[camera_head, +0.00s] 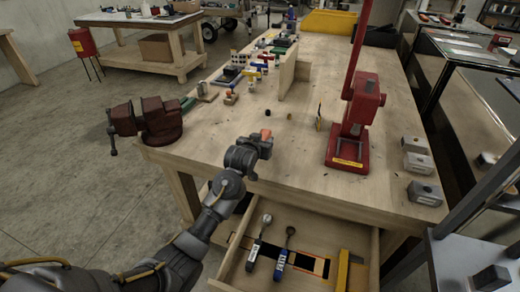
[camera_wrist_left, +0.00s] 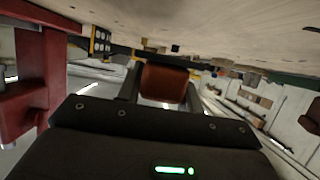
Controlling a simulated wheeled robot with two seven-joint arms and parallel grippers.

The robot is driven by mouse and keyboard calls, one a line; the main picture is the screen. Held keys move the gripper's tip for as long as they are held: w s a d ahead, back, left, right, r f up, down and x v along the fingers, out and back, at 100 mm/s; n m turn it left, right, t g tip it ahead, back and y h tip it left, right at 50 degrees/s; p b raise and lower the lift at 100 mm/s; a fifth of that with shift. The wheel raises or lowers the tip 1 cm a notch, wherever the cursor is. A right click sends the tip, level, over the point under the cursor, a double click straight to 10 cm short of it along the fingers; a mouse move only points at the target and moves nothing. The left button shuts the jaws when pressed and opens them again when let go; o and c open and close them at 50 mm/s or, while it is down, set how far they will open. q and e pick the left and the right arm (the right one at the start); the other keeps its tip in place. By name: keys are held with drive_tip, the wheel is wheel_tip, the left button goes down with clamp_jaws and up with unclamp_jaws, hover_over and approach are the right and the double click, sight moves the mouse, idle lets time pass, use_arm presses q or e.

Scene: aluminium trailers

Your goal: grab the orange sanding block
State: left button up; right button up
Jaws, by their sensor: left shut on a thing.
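The orange sanding block (camera_wrist_left: 165,83) sits between the two fingers of my left gripper (camera_wrist_left: 163,92) in the left wrist view. In the head view a small orange part of the block (camera_head: 266,134) shows at the tip of my left gripper (camera_head: 262,143). The gripper is shut on it, over the front part of the wooden workbench (camera_head: 215,135). Whether the block touches the bench top is hard to tell. My right gripper is not in view.
A red press (camera_head: 350,145) stands right of my left gripper, and a dark red vise (camera_head: 160,122) is at the bench's left edge. An open drawer (camera_head: 315,222) with ratchets juts out in front. Several grey blocks (camera_head: 418,163) lie at the right edge.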

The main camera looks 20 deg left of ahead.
use_arm(q)
drive_tip(key=s+d+r+p, duration=0.3)
drive_tip(key=s+r, duration=0.5)
drive_tip(key=s, duration=0.4)
drive_tip(key=shift+s+r+p, duration=0.35)
drive_tip(key=shift+p, duration=0.3)
drive_tip(key=shift+a, duration=0.1)
